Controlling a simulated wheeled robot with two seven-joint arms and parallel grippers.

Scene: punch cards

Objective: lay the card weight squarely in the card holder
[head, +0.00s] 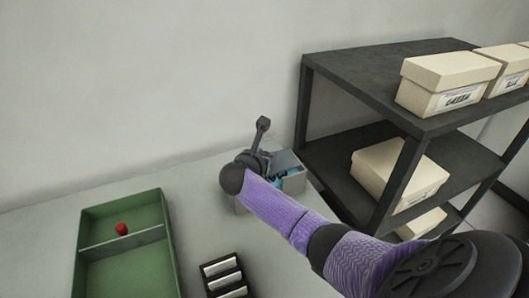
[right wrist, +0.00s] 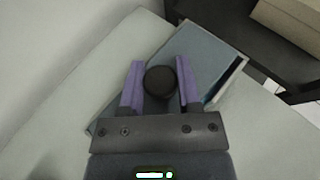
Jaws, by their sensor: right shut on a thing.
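The card holder (head: 295,184) is a grey open box on the table beside the dark shelf, with something blue partly visible inside. Its pale rim shows in the right wrist view (right wrist: 239,66). My right gripper (right wrist: 160,84) is over the holder, its purple fingers shut on a round black knob (right wrist: 160,81), which I take to be the card weight's. Blue-grey surface shows around the knob; I cannot tell where weight ends and holder floor begins, or whether the weight rests squarely. In the head view my right arm hides most of this. My left gripper is out of view.
A green divided tray (head: 166,215) with a small red object (head: 122,229) stands at left. A black rack (head: 222,261) with white pieces stands at the front. A dark shelf (head: 345,68) with cream boxes (head: 447,82) rises close to the holder's right. Some table between tray and holder is clear.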

